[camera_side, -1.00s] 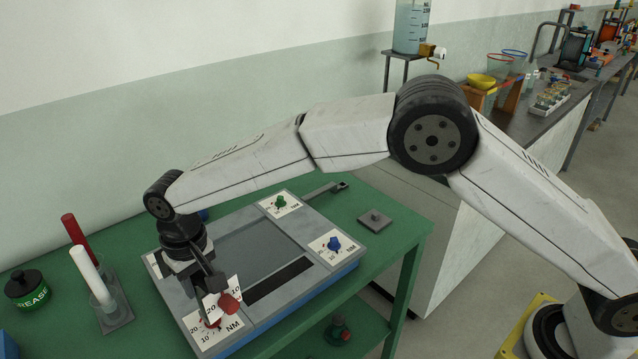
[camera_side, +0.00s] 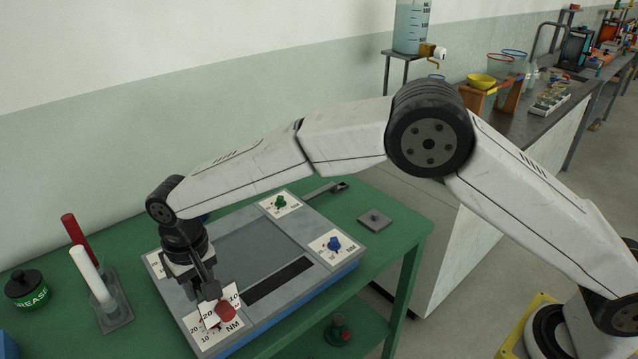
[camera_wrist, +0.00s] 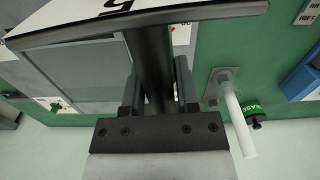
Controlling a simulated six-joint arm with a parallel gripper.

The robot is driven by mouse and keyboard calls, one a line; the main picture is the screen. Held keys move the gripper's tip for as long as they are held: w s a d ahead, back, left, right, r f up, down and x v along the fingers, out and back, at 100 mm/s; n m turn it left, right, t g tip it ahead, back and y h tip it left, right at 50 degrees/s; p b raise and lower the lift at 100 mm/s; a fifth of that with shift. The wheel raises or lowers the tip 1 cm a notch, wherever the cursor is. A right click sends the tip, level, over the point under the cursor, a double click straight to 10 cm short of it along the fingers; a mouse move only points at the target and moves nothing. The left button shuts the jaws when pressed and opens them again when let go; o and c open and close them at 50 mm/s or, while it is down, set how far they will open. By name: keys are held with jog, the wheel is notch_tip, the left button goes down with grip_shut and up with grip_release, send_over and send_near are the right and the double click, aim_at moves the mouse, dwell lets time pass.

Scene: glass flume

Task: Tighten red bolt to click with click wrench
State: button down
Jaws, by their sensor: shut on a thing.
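My gripper (camera_side: 207,287) is over the front left corner of the grey fixture plate (camera_side: 231,336). It is shut on the dark shaft (camera_wrist: 152,65) of a tool, which I take to be the click wrench. The tool carries a white scale plate (camera_side: 234,292) marked 20 and 10, and a red block (camera_side: 226,312) shows at it in the side view. Right beneath is a white dial card (camera_side: 209,338) marked NM. The red bolt is mostly hidden behind the tool; I cannot tell whether the tool touches it.
A green bolt (camera_side: 280,202) and a blue bolt (camera_side: 333,244) stand on other corners. A stand with white (camera_side: 88,270) and red (camera_side: 72,229) rods and a grease jar (camera_side: 26,288) are at left. A grey bar (camera_side: 325,191) lies behind.

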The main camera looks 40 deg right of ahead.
jog(key=shift+r+m, duration=0.1)
jog(key=shift+m, duration=0.4)
jog(key=shift+m, duration=0.3)
jog(key=shift+m, duration=0.9)
jog(key=shift+m, duration=1.4)
jog(key=shift+d+m, duration=0.1)
jog(key=shift+m, duration=0.7)
jog(key=shift+n, duration=0.6)
